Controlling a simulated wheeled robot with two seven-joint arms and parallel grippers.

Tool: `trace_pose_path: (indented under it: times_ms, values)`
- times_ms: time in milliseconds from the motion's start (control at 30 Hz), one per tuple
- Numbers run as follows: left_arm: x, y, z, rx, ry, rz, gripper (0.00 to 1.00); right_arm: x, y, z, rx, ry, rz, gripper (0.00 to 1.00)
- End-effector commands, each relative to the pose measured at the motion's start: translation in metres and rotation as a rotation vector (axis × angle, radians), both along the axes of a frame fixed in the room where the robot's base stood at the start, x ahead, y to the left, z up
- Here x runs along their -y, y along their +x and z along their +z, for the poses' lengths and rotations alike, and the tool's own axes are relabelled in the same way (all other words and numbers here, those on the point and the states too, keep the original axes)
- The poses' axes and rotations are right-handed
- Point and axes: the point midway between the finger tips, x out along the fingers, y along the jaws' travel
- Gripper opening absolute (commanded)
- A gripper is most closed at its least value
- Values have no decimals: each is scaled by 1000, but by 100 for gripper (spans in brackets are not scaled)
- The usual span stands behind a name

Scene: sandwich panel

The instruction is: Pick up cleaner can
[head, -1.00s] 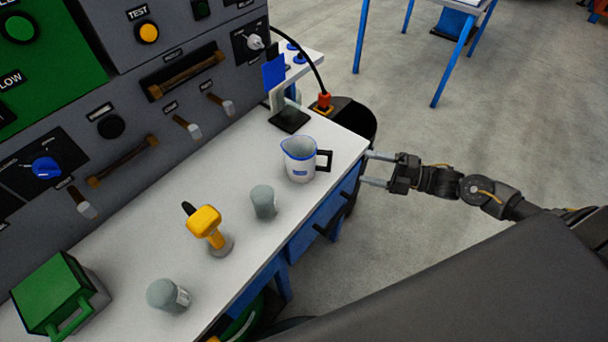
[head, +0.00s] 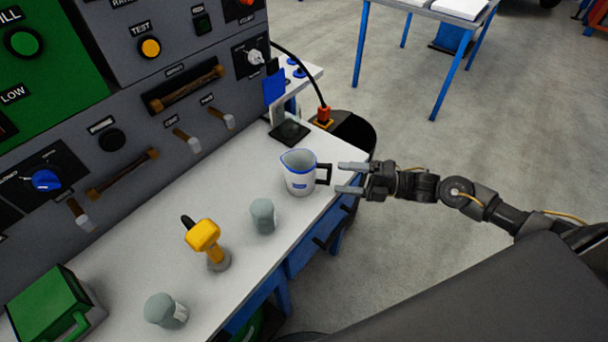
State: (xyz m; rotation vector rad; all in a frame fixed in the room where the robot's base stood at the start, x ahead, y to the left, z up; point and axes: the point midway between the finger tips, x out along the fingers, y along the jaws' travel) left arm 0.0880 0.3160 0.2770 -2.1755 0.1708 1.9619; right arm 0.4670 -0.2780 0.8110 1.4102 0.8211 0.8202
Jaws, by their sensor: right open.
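A white pitcher (head: 299,180) with a blue rim and a black handle stands farther along, near the right edge. My right gripper (head: 342,178) is open and empty, its two fingers pointing left at the pitcher's handle, close beside it. I cannot tell if they touch. My left gripper is not in view.
A yellow drill-like tool (head: 206,240) stands upright between the two cans. A green box (head: 48,302) sits at the lower left. A control panel (head: 120,95) with handles and knobs rises behind the worktop (head: 240,265). A black stand (head: 289,132) is beyond the pitcher.

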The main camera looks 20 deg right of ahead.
Motion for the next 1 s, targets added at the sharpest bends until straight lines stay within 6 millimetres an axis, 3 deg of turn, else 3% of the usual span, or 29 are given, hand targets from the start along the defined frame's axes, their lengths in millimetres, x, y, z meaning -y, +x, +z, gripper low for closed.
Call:
trace_pose_path:
  times_ms: [300,567,900,1000]
  values:
    - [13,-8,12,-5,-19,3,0,-35,25,1,2,2,0,75]
    - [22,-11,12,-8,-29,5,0,-38,26,-1,0,0,0,75]
    - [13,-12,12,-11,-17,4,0,-38,26,0,2,1,1,36]
    - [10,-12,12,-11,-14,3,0,-38,26,-1,1,2,1,36]
